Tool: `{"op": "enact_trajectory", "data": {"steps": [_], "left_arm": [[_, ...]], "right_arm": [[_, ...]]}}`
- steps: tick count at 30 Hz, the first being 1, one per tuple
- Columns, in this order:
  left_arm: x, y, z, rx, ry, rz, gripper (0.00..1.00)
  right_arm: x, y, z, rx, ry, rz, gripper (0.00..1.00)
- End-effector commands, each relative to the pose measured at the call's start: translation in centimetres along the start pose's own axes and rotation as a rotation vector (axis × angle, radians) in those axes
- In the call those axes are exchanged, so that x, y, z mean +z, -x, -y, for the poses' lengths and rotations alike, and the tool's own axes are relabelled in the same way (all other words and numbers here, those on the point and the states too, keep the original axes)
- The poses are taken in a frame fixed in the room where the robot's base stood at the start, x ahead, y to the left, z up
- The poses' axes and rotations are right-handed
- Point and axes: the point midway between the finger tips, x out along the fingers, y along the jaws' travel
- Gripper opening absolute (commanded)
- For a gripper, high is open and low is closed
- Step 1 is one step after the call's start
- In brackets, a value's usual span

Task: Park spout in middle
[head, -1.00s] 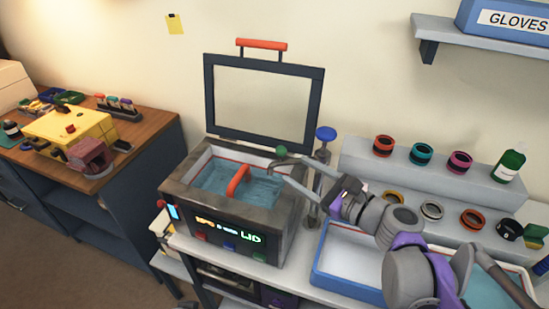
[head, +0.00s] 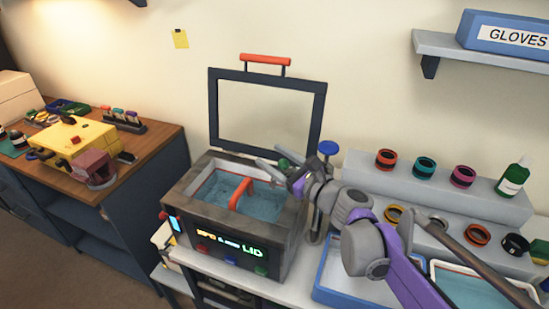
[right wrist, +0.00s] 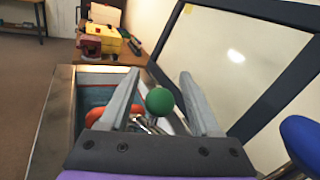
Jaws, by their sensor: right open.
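The spout's green ball knob (right wrist: 159,101) shows between my right gripper's fingers (right wrist: 159,74) in the right wrist view. Part of the metal spout (right wrist: 147,125) shows below the ball. In the head view, my right gripper (head: 267,154) is open at the back right corner of the tank (head: 243,240), and the green ball (head: 283,164) is partly hidden by it. Whether the fingers touch the ball I cannot tell. The tank holds bluish liquid (head: 263,205) and a red-orange handle (head: 241,193). My left gripper is not in view.
The raised framed lid (head: 213,110) stands behind the tank. A blue-knobbed post (head: 328,148) stands close to the right of my gripper. A stepped shelf with coloured rings (head: 424,167) and a blue-rimmed tray (head: 338,298) lie farther right.

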Motion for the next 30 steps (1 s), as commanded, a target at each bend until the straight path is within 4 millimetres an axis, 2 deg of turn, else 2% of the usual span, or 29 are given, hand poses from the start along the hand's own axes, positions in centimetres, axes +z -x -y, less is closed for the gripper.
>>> {"op": "enact_trajectory", "data": {"steps": [6,17,30], "left_arm": [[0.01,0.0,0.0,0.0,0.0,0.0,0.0],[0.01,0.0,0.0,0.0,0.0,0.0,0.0],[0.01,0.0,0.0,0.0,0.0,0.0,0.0]], "right_arm": [[0.0,-0.01,0.0,0.0,0.0,0.0,0.64],[0.0,0.01,-0.01,0.0,0.0,0.0,0.0],[0.0,0.02,-0.01,0.0,0.0,0.0,0.0]]}}
